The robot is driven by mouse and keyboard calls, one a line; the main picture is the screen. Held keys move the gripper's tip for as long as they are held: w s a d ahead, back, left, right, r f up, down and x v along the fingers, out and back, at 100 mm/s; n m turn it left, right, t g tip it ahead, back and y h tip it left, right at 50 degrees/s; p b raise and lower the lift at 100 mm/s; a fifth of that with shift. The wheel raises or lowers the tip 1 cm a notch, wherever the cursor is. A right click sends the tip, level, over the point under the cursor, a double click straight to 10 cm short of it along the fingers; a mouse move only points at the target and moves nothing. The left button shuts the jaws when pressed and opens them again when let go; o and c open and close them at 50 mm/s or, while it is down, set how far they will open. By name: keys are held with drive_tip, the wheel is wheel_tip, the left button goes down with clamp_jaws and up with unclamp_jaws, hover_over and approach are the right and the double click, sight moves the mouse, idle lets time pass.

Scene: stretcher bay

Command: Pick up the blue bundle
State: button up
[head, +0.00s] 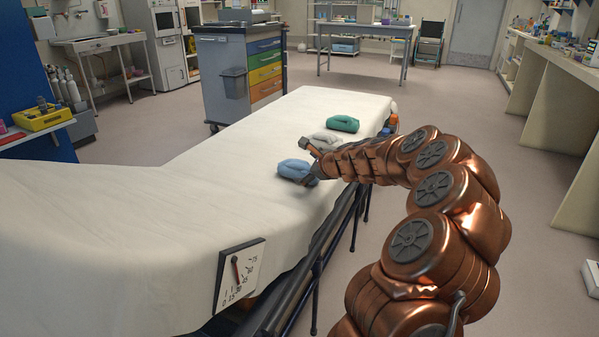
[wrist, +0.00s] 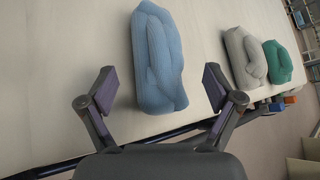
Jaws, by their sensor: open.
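The blue bundle (head: 294,170) lies on the white stretcher sheet near its right edge. In the wrist view the blue bundle (wrist: 158,60) is a soft, folded roll just beyond and between my fingers. My gripper (head: 312,165) is at the bundle's right side in the head view. In the wrist view my gripper (wrist: 160,90) is open, with a finger on each side of the bundle's near end. Nothing is held. Whether either finger touches the bundle cannot be told.
A grey bundle (wrist: 243,57) and a green bundle (wrist: 278,61) lie farther along the stretcher (head: 180,190); the green one also shows in the head view (head: 342,124). A drawer cart (head: 222,70) stands beyond the stretcher. Floor at the right is mostly clear.

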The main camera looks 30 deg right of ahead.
sight(300, 168)
drive_tip(key=shift+b+x, duration=0.5)
drive_tip(key=shift+x, duration=1.7)
drive_tip(key=shift+a+r, duration=0.1)
drive_tip(key=c, duration=1.2)
drive_tip(key=shift+o, duration=0.2)
